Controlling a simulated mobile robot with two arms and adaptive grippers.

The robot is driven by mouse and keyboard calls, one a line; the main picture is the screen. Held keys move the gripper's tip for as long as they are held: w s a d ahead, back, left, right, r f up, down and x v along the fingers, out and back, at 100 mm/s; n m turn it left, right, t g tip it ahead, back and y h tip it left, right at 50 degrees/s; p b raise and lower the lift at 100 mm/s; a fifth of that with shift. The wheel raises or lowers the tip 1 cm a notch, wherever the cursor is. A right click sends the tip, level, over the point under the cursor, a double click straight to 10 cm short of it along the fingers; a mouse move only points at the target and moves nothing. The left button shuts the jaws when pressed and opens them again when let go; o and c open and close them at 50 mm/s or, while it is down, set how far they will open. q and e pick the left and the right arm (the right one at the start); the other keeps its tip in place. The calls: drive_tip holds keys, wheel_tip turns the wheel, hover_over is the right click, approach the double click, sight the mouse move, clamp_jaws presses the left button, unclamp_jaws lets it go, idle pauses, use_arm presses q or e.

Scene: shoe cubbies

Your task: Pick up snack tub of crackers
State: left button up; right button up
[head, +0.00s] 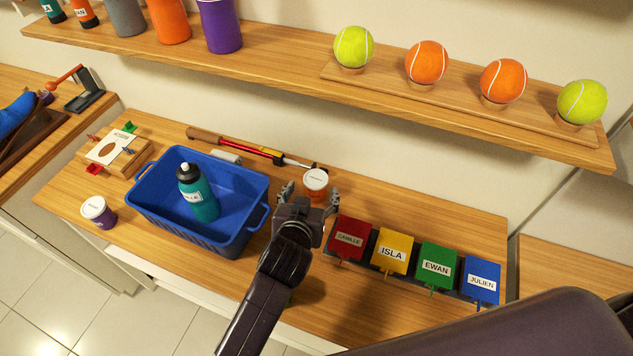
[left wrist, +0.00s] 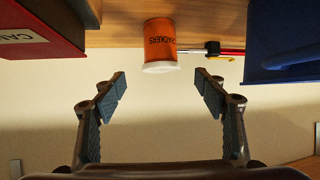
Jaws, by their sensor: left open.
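The snack tub of crackers (head: 315,182) is a small orange tub with a white lid, standing on the wooden counter behind my left gripper. In the left wrist view the tub (left wrist: 160,46) appears upside down, with "CRACKERS" on its side, centred beyond the fingertips. My left gripper (head: 308,190) is open, its fingers pointing toward the tub. The left wrist view shows both fingers (left wrist: 160,92) apart with empty space between them, and the tub looks still beyond them. My right gripper is not in view.
A blue bin (head: 247,227) with a teal bottle (head: 197,190) stands left of the tub. A red CAMILLE box (head: 349,237) and other coloured name boxes are at right. A red pole (head: 240,146) lies behind. A purple tub (head: 99,212) stands far left. A shelf (head: 290,62) hangs above.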

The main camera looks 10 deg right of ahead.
sight(316, 180)
use_arm(q)
drive_tip(key=shift+w+d+f, duration=0.1)
drive_tip(key=shift+w, duration=0.15)
drive_tip(key=p+x, duration=0.1)
drive_tip(key=x, duration=0.3)
drive_tip(key=shift+w, duration=0.1)
drive_tip(key=shift+w+d+f, duration=0.15)
drive_tip(key=shift+w, duration=0.3)
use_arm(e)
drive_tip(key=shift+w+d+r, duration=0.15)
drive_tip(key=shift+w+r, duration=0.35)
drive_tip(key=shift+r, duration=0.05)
use_arm(q)
drive_tip(key=shift+c, duration=1.1)
drive_tip(key=c, duration=1)
drive_tip(key=shift+c, duration=0.7)
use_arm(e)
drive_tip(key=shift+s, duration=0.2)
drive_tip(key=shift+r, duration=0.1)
